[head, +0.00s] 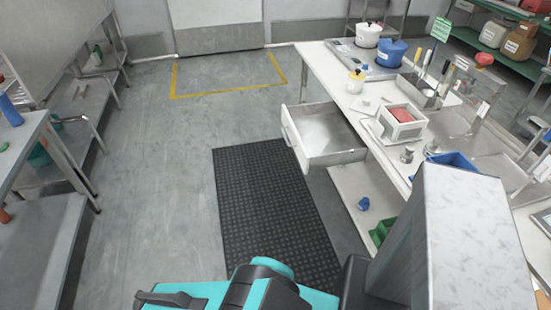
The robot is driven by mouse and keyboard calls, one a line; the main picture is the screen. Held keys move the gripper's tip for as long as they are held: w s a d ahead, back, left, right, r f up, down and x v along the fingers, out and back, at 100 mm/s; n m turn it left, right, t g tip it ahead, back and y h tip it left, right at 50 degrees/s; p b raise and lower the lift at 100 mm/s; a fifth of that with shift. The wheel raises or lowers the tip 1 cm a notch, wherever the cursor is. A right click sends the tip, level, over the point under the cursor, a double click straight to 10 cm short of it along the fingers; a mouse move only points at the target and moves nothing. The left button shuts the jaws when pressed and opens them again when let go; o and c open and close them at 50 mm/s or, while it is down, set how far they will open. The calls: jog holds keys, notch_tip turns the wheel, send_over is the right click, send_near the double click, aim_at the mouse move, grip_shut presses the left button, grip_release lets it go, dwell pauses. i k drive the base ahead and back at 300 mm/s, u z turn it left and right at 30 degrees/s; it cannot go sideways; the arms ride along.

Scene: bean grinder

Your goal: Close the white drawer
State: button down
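The white drawer (326,132) is pulled open from the side of the white work table (318,56). It sticks out to the left over the floor, and its inside looks empty. Its front panel (292,140) faces left, with a handle on its outer face. The drawer sits under the table top, at the table's middle. My gripper is not in view. A large pale block-shaped part, possibly mine, hides the near right end of the table.
A lower shelf (358,190) holds a blue cup (364,204).

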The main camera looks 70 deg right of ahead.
aim_at(321, 135)
jog(key=u, duration=0.65)
jog(key=k, duration=0.6)
jog(key=z, duration=1.5)
jog(key=i, duration=0.5)
